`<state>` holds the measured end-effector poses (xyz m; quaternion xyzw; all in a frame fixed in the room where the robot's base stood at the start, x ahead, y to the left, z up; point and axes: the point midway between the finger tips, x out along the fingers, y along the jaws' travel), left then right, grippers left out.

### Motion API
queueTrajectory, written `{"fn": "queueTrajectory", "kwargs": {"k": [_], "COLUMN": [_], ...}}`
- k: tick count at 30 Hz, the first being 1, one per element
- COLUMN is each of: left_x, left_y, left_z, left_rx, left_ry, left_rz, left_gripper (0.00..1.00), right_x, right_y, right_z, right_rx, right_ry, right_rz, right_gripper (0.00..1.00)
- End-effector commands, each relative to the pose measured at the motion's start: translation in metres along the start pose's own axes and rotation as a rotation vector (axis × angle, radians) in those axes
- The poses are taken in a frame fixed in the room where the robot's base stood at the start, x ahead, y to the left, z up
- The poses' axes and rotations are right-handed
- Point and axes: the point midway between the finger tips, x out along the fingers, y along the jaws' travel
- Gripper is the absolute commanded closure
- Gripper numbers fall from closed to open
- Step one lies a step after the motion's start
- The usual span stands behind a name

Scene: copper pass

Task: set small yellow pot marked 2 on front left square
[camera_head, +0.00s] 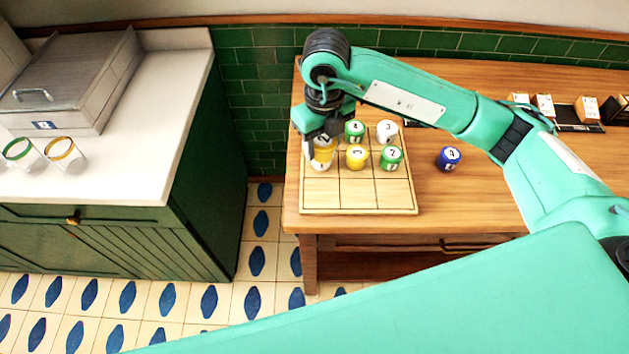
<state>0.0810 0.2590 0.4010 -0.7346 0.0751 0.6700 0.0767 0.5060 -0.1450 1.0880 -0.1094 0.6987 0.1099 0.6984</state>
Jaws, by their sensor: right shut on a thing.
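My right gripper (318,138) points down over the left column of the wooden grid board (360,208), shut on a yellow pot (325,149). Its fingers partly hide this pot, and its mark cannot be read clearly. A white pot (320,164) shows just under it at the middle left square; I cannot tell whether the two touch. Another yellow pot (357,158) stands on the middle square, its mark too small to read surely. The front left square (320,192) is bare, as is the rest of the front row. My left gripper is not in view.
Green pots (354,130) (391,158) and a white pot (387,131) marked 3 stand on the board. A blue pot (449,158) marked 4 stands on the table to the right. A white counter (140,140) with two glasses stands left, across a gap.

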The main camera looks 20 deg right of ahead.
Motion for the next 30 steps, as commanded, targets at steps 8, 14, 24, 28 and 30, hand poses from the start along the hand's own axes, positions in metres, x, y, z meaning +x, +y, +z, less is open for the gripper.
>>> {"fn": "queueTrajectory", "kwargs": {"k": [8, 14, 24, 28, 30], "left_x": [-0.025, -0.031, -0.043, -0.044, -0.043], "left_y": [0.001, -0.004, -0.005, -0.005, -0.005], "left_z": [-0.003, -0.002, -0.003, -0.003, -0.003], "left_rx": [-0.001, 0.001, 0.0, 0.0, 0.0], "left_ry": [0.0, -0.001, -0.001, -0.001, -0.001], "left_rz": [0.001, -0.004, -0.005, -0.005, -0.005], "left_gripper": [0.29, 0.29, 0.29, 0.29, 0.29], "right_x": [0.071, 0.1, 0.137, 0.148, 0.148], "right_y": [0.0, 0.0, 0.0, 0.0, 0.0], "right_z": [-0.001, 0.0, -0.001, 0.0, 0.0], "right_rx": [0.003, 0.002, 0.004, 0.001, 0.001], "right_ry": [0.005, 0.0, 0.003, -0.001, -0.002], "right_rz": [0.001, 0.001, 0.001, -0.001, -0.001], "right_gripper": [0.77, 0.77, 0.77, 0.77, 0.77]}}
